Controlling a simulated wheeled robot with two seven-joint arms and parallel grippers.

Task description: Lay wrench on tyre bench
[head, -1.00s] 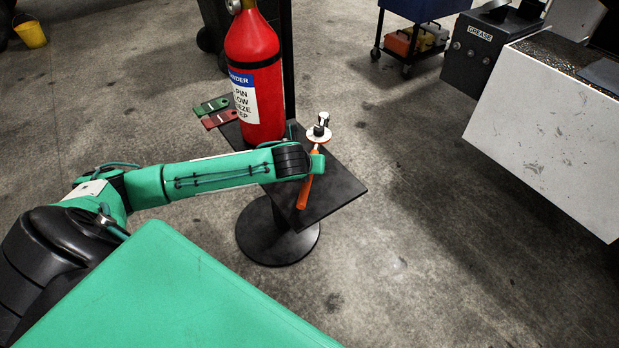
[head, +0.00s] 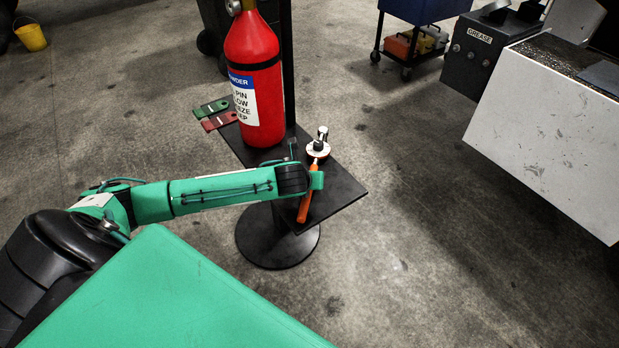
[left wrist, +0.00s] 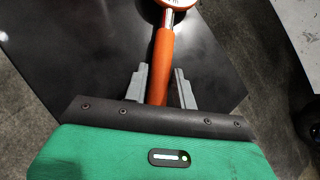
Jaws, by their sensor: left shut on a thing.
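The wrench (head: 304,208) has an orange handle, a round white-faced disc and a metal head. It is at the right part of a black stand top (head: 340,186) in the head view. My left gripper (head: 311,181) is over its handle. In the left wrist view, the two grey fingers of my left gripper (left wrist: 160,78) lie on either side of the orange handle of the wrench (left wrist: 164,52), shut on it. I cannot tell whether the wrench touches the stand top. My right gripper is not in view. I cannot identify a tyre bench in these views.
A red fire extinguisher (head: 254,65) stands on the stand top beside a black post (head: 288,60). Green and red tags (head: 213,108) are at its left. A white-sided unit (head: 545,140) and a GREASE box (head: 480,57) are at right. Floor between is clear.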

